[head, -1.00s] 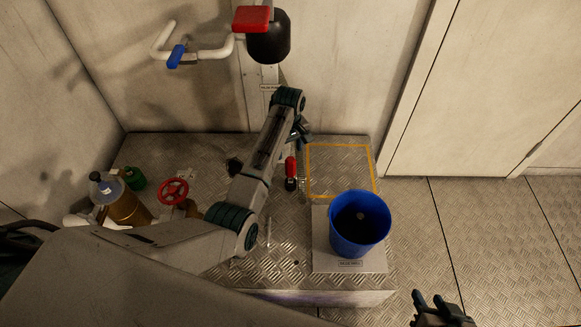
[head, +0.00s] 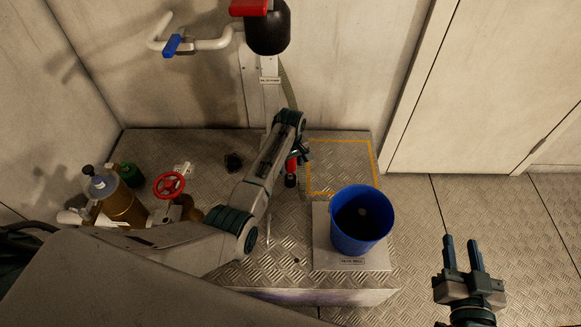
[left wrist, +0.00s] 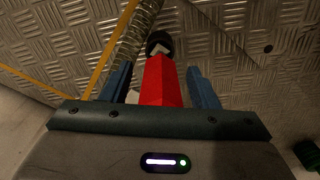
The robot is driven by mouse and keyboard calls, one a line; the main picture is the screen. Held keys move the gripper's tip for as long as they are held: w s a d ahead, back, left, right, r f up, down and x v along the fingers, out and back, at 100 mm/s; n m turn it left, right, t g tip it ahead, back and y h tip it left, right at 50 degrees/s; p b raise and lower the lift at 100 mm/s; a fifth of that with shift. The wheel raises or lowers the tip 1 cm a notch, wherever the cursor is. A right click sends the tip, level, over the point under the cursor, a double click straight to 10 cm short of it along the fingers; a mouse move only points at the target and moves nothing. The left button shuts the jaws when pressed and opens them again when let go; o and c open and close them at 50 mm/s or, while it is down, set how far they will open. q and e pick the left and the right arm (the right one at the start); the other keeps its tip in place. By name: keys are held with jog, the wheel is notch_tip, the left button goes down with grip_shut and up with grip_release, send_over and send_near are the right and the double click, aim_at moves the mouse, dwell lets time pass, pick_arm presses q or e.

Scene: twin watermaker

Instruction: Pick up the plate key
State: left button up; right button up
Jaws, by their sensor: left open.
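A red-handled tool with a dark round end, which looks like the plate key (head: 291,170), stands on the metal deck left of the yellow-outlined square. In the left wrist view the red handle (left wrist: 161,82) lies between the two blue fingers of my left gripper (left wrist: 160,85), with a gap visible on its right side. My left gripper (head: 304,152) is open at the tool's upper end in the head view, partly hidden by my arm. My right gripper (head: 463,254) is open and empty over the floor at the lower right.
A blue bucket (head: 361,220) stands on a pale plate right of the tool. A red valve wheel (head: 169,185), a brown bottle (head: 118,200) and a green item (head: 131,174) are at the left. The yellow-outlined square (head: 341,168) is empty.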

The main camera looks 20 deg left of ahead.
pick_arm(q)
jog(key=shift+f, duration=0.15)
pick_arm(e)
jog(key=shift+w+r+t, duration=0.15)
jog(key=shift+r+t, duration=0.15)
jog(key=shift+r, duration=0.1)
pick_arm(q)
jog(key=c, duration=1)
